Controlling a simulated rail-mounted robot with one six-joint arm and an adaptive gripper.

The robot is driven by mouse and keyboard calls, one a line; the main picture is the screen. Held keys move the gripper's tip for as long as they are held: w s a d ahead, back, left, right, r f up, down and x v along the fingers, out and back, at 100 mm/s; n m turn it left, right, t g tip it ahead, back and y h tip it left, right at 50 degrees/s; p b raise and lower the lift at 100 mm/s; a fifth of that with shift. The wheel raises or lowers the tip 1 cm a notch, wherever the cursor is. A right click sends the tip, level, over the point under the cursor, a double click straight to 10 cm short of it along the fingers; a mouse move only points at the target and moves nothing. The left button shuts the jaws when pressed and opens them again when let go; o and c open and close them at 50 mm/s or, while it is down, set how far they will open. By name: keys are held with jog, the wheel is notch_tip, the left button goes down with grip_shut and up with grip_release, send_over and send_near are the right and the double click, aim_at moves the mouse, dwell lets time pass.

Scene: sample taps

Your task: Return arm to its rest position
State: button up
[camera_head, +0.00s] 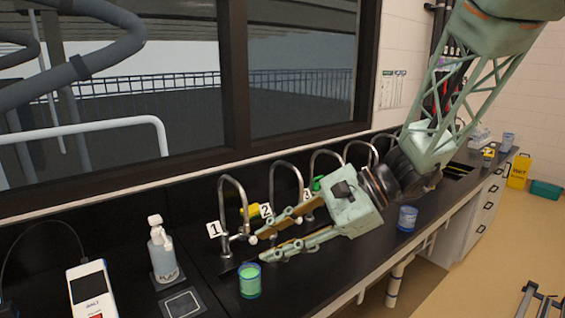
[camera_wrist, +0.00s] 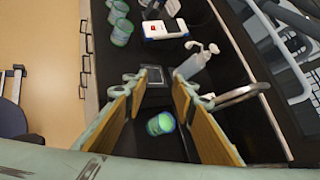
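My gripper (camera_head: 258,247) is open and empty, low over the black counter beside the first taps, its fingers spread apart. In the wrist view the two fingers (camera_wrist: 155,90) stand apart at left and right. My arm reaches down from the upper right. A cup with green contents (camera_head: 249,280) stands on the counter near the fingertips, apart from them in the head view. In the wrist view the cup (camera_wrist: 160,123) shows in the gap between the fingers; its depth there is hard to judge.
Several curved taps with number signs (camera_head: 265,210) line the back under the window. A pump bottle (camera_head: 162,250), a white meter (camera_head: 90,290) and a square pad (camera_head: 182,303) stand left. A blue cup (camera_head: 407,218) stands right, near the arm. More green cups (camera_wrist: 122,31) show in the wrist view.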

jog(key=s+d+r+n+h, duration=0.2)
jog(key=s+d+n+h, duration=0.15)
jog(key=s, duration=0.55)
jog(key=s+d+r+n+h, duration=0.2)
jog(key=s+d+n, duration=0.15)
jog(key=s, duration=0.45)
jog(key=s+d+r+n+t+h, duration=0.3)
jog(key=s+d+n+h, duration=0.2)
jog(key=s+d, duration=0.7)
jog(key=shift+s+d+n+h, duration=0.25)
jog(key=shift+d+h, duration=0.2)
jog(key=shift+d, duration=1.8)
jog(key=shift+r, duration=0.1)
